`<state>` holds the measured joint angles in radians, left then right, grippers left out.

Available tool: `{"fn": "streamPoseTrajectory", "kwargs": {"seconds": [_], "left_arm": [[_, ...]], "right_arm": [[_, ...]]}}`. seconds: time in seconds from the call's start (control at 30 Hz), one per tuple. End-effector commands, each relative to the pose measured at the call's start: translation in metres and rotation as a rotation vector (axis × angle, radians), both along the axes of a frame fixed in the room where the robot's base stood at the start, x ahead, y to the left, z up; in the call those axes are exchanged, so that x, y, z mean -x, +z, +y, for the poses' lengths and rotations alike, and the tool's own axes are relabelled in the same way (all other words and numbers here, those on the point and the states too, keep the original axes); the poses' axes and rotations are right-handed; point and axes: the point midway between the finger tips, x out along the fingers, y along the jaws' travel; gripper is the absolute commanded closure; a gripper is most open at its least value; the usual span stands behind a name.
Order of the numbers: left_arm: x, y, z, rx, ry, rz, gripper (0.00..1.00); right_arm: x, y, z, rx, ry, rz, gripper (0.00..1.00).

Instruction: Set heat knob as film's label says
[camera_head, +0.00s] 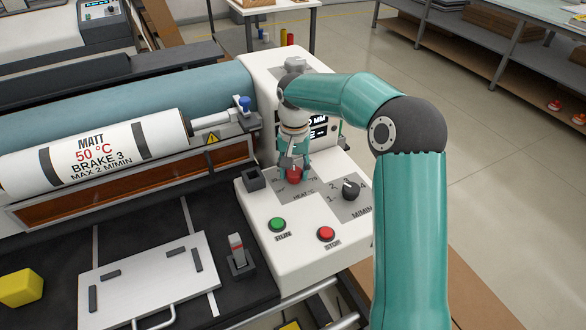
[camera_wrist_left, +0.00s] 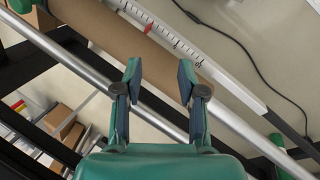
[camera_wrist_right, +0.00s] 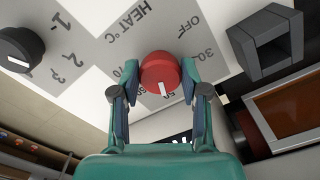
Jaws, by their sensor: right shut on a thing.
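The film roll (camera_head: 75,157) is white with black bands; its label reads MATT, 50 °C, BRAKE 3, MAX 2 M/MIN. The red heat knob (camera_head: 294,175) sits on the white control panel (camera_head: 262,212). My right gripper (camera_wrist_right: 160,76) is shut on the heat knob (camera_wrist_right: 160,70), one finger on each side. In the right wrist view, the knob's white mark points down at the partly visible 50; OFF, 30 and 70 also show around the knob. My left gripper (camera_wrist_left: 160,80) is open and empty, seen only in the left wrist view.
A black speed knob (camera_head: 350,189), green RUN button (camera_head: 277,225) and red STOP button (camera_head: 326,234) share the panel. A square black holder (camera_head: 254,179) stands left of the heat knob. A lever switch (camera_head: 238,252) and white plate (camera_head: 150,285) are nearby.

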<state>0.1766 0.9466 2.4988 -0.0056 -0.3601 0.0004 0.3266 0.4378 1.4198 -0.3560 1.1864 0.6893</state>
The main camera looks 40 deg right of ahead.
Motion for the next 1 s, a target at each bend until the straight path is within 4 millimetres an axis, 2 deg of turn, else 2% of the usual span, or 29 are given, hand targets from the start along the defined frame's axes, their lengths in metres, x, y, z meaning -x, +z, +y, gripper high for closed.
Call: {"fn": "streamPoseTrajectory", "kwargs": {"seconds": [0.27, 0.3, 0.4, 0.7, 0.77, 0.87, 1.0], "left_arm": [[0.000, 0.000, 0.000, 0.000, 0.000, 0.000, 0.60], [0.000, 0.000, 0.000, 0.000, 0.000, 0.000, 0.60], [0.000, 0.000, 0.000, 0.000, 0.000, 0.000, 0.60], [0.000, 0.000, 0.000, 0.000, 0.000, 0.000, 0.60], [0.006, 0.003, 0.002, 0.002, 0.000, -0.009, 0.60], [0.006, 0.003, 0.002, 0.002, 0.000, -0.009, 0.60], [0.006, 0.003, 0.002, 0.002, 0.000, -0.010, 0.60]], "right_arm": [[-0.003, 0.004, -0.005, 0.012, -0.002, -0.019, 0.90], [-0.003, 0.004, -0.005, 0.012, -0.002, -0.017, 0.49], [-0.002, 0.003, -0.004, 0.009, -0.002, -0.014, 0.32], [-0.001, 0.002, -0.002, 0.005, 0.000, -0.008, 0.30], [-0.001, 0.003, -0.002, 0.005, 0.000, -0.009, 0.30], [-0.001, 0.009, -0.002, 0.005, 0.000, -0.009, 0.30], [-0.001, 0.028, -0.002, 0.005, 0.000, -0.011, 0.30]]}}
